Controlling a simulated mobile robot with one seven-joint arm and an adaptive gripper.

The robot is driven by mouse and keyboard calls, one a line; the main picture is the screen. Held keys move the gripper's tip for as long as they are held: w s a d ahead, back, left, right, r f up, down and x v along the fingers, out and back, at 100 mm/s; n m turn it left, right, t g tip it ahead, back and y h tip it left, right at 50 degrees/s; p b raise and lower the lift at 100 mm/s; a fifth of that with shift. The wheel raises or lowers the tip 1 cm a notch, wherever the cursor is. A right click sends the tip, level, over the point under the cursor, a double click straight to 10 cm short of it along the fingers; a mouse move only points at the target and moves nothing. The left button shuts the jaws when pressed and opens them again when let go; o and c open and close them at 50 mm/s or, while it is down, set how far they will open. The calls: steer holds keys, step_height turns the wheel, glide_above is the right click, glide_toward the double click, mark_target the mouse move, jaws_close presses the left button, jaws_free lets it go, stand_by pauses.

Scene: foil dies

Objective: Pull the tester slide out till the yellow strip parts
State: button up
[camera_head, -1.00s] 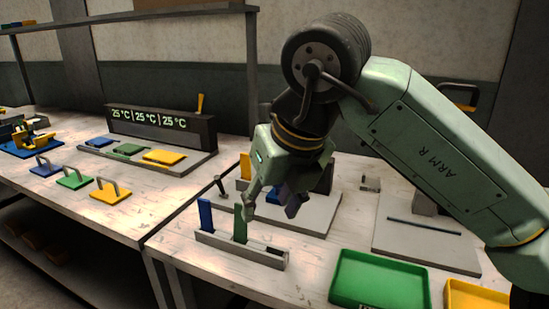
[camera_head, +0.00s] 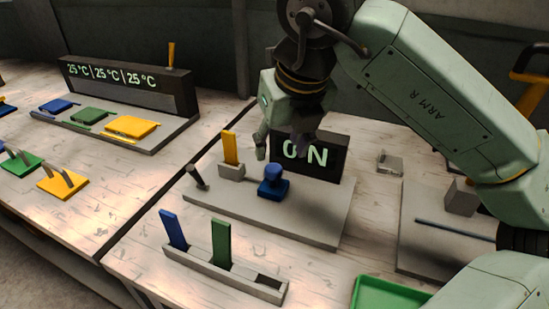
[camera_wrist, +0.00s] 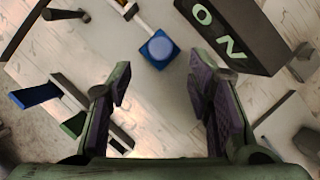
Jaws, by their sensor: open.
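The tester has a grey base plate (camera_head: 318,212), a dark display (camera_head: 310,158) reading ON and a small lever (camera_head: 195,177). The yellow strip (camera_head: 231,148) stands upright in a grey block (camera_head: 232,172) on the plate. The blue slide knob (camera_head: 273,182) is just right of the block. In the wrist view the blue knob (camera_wrist: 158,48) sits at the end of a pale rod, with the strip partly cut off at the top edge. My gripper (camera_head: 282,150) is open and empty above the tester. In the wrist view its fingers (camera_wrist: 160,88) are spread, with the knob beyond the gap.
A grey rack (camera_head: 240,275) in front holds a blue strip (camera_head: 173,229) and a green strip (camera_head: 221,243); its right slot is empty. A green tray (camera_head: 385,293) is at front right. A plate with a rod (camera_head: 465,230) stands right. The display is close beside my gripper.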

mark_target(274, 168)
steer(key=p+x, duration=0.1)
steer(key=x, duration=0.6)
steer(key=shift+w+f, duration=0.1)
steer(key=shift+f, duration=0.1)
steer(key=shift+c, duration=0.3)
jaws_close()
stand_by(0.3)
